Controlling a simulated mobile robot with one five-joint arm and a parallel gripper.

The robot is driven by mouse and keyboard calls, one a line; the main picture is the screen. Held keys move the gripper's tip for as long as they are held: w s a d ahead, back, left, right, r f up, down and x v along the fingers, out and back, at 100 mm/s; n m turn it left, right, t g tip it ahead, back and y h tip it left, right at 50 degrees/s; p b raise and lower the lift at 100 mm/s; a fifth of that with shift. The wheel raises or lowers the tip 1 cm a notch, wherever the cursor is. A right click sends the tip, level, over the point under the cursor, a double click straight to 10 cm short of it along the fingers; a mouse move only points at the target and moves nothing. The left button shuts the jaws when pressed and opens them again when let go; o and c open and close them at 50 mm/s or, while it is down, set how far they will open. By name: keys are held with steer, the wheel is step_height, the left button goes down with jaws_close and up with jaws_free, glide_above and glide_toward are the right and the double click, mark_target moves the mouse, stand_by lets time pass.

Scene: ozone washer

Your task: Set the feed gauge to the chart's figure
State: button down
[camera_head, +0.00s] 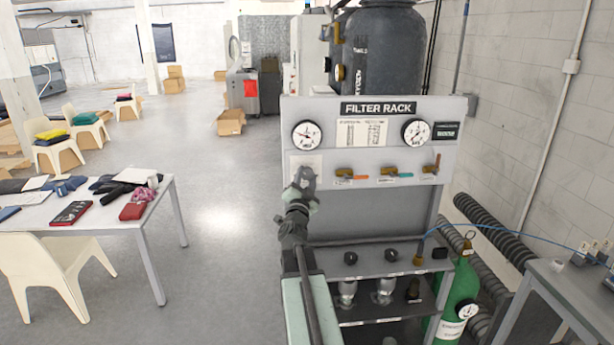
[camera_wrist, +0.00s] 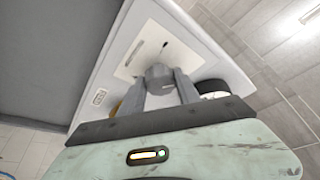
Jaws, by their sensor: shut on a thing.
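The filter rack panel (camera_head: 460,165) carries a left dial gauge (camera_head: 307,135) and a right dial gauge (camera_head: 415,131). I cannot tell which is the feed gauge, and the dial figures are too small to read. A white chart (camera_head: 361,132) hangs between them, its print unreadable. My gripper (camera_head: 304,178) is at the panel's lower left, below the left gauge. In the wrist view its fingers (camera_wrist: 160,82) are shut on a grey round knob (camera_wrist: 158,76). The knob stands on a white plate (camera_wrist: 143,58) with a small dark mark. The fingers hide the knob's sides.
A green cylinder (camera_head: 459,295) stands at the lower right. A table (camera_head: 95,225) stands left, with open floor between.

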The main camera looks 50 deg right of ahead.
steer(key=shift+m+g, duration=0.4)
steer(key=shift+m, duration=0.4)
steer(key=c, duration=0.9)
jaws_free()
steer(key=shift+s, duration=0.1)
steer(key=shift+o, duration=0.2)
